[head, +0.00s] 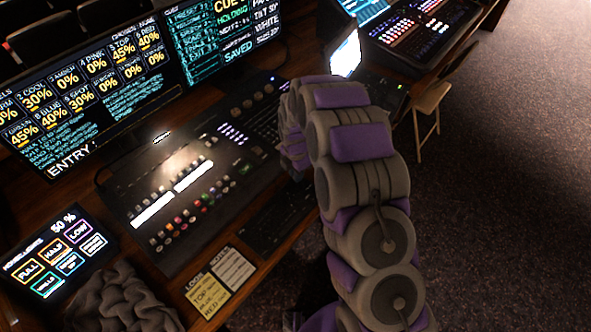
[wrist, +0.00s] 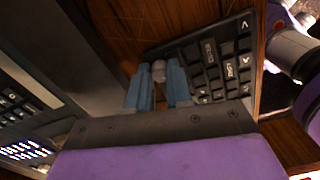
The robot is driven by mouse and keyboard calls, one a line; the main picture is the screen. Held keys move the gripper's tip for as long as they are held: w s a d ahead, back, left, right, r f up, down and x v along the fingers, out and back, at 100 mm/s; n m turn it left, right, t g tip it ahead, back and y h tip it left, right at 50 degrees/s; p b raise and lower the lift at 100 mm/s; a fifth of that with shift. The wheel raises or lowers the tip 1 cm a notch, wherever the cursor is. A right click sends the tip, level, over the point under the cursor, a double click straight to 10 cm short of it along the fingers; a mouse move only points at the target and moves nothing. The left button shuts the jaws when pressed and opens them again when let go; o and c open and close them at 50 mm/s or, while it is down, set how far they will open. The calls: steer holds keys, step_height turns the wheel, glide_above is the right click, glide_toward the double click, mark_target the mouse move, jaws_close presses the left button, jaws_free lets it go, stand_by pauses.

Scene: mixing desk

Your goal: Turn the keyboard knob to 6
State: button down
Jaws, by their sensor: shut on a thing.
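The keyboard (wrist: 215,65) is black with white-marked keys and lies on the wooden desk in the wrist view. Its dark body also shows in the head view (head: 262,235), partly behind my arm. A small grey round knob (wrist: 159,66) sits at the keyboard's edge. My gripper (wrist: 158,78) has two blue fingers, one on each side of the knob, shut on it. The number the knob points to cannot be read. In the head view my arm hides the gripper and knob.
A mixing console (head: 190,185) stands behind the keyboard, below wide monitors (head: 90,85). A small touch panel (head: 55,255) and paper notes (head: 220,280) lie at the left front. A chair (head: 432,100) stands at the right on open carpet.

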steer(key=m+p, duration=0.2)
steer(key=m, duration=0.2)
steer(key=shift+r+m+p, duration=0.15)
steer(key=shift+m+p, duration=0.15)
steer(key=m+p, duration=0.1)
steer(key=m, duration=0.2)
steer(key=shift+m+p, duration=0.35)
steer(key=shift+m, duration=0.05)
steer(key=m+p, duration=0.1)
steer(key=m, duration=0.3)
steer(key=shift+p, duration=0.3)
steer(key=m+p, duration=0.1)
steer(key=m, duration=0.7)
steer(key=shift+m, duration=0.3)
steer(key=m, duration=0.3)
steer(key=shift+m, duration=0.3)
steer(key=m, duration=0.4)
steer(key=shift+w, duration=0.1)
steer(key=shift+m+b, duration=0.45)
steer(key=shift+m, duration=1.75)
